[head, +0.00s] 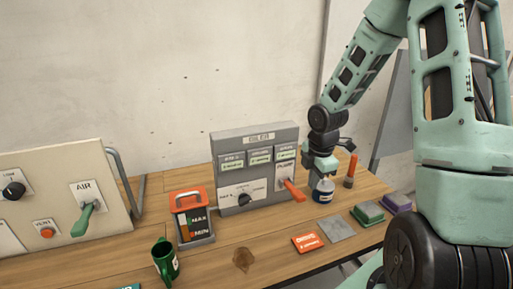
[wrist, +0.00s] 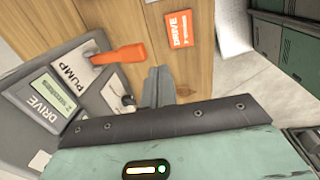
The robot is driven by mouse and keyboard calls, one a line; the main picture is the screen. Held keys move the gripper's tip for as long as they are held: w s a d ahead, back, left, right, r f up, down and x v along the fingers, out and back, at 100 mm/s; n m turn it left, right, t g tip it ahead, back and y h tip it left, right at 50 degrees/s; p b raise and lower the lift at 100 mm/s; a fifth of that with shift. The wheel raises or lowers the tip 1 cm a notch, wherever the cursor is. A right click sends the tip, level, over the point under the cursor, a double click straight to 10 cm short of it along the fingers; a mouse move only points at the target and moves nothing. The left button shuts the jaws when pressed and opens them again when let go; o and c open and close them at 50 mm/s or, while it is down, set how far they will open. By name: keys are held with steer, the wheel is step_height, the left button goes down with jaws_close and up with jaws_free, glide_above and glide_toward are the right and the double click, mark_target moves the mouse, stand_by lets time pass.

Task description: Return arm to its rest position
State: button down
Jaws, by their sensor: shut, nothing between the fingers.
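My arm reaches down from the upper right in the head view, bent at a dark joint (head: 328,120). The lever also shows in the head view (head: 294,191). The fingers look apart from it.
An orange DRIVE card (head: 307,242), a grey plate (head: 338,229), and green (head: 368,213) and purple (head: 397,202) blocks lie on the bench (head: 215,256). An orange-handled MAX/MIN holder (head: 193,218), a green mug (head: 165,261) and an AIR panel (head: 60,200) stand left.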

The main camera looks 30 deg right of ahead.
steer(key=s+a+r+m+b, duration=0.1)
steer(key=a+m+b, duration=0.1)
steer(key=a, duration=0.8)
steer(key=s+a+r+m+b, duration=0.1)
steer(key=s+a+r, duration=0.1)
steer(key=a, duration=0.8)
steer(key=s+a+m+b, duration=0.1)
steer(key=s+a+m, duration=0.1)
steer(key=s+a, duration=0.5)
steer(key=s+a+r+m+g+b, duration=0.1)
steer(key=s+a+m+b, duration=0.1)
steer(key=s+a, duration=0.5)
steer(key=shift+s+a+r+m+y, duration=0.2)
steer(key=shift+s+r+m+y, duration=0.15)
steer(key=shift+s, duration=0.6)
